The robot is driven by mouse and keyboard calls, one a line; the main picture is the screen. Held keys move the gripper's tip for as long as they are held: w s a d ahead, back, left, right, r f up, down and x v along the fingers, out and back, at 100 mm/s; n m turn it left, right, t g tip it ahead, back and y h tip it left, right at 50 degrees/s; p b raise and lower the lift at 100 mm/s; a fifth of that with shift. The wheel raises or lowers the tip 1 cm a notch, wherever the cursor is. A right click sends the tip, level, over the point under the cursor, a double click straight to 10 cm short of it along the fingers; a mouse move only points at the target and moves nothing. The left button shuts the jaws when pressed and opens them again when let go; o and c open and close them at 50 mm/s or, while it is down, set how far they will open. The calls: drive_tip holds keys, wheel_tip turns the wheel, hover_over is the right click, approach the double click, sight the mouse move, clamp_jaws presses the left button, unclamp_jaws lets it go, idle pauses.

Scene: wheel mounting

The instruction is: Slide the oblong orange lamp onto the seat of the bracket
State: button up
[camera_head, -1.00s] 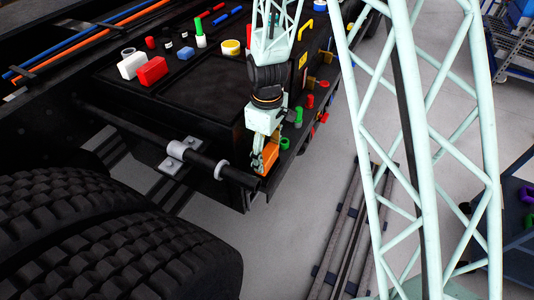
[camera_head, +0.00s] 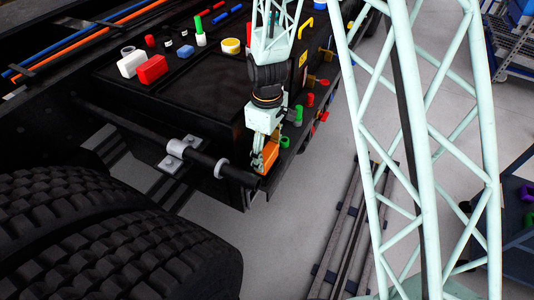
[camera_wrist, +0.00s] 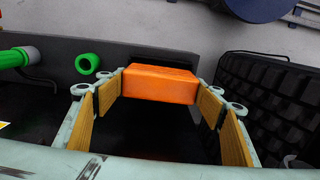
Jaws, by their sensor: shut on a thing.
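The oblong orange lamp (camera_wrist: 160,83) is between the tips of my gripper's wooden-faced fingers in the wrist view. My gripper (camera_head: 262,160) is shut on the lamp, which also shows as a small orange block in the head view (camera_head: 270,156). The lamp is at the front corner of the black chassis, past the end of the dark bar. I cannot make out the bracket's seat, and I cannot tell whether the lamp touches it.
A green connector (camera_wrist: 18,57) and a green ring (camera_wrist: 87,64) are left of the lamp. A large black tyre (camera_head: 110,235) fills the lower left of the head view. A grey clamp (camera_head: 178,155) holds the dark bar. Red and white blocks lie on the chassis top.

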drive_tip(key=shift+f+b, duration=1.35)
drive_tip(key=shift+f, duration=0.75)
idle(0.9)
idle(0.4)
drive_tip(key=o, duration=1)
drive_tip(key=shift+r, duration=0.2)
drive_tip(key=shift+r, duration=5.85)
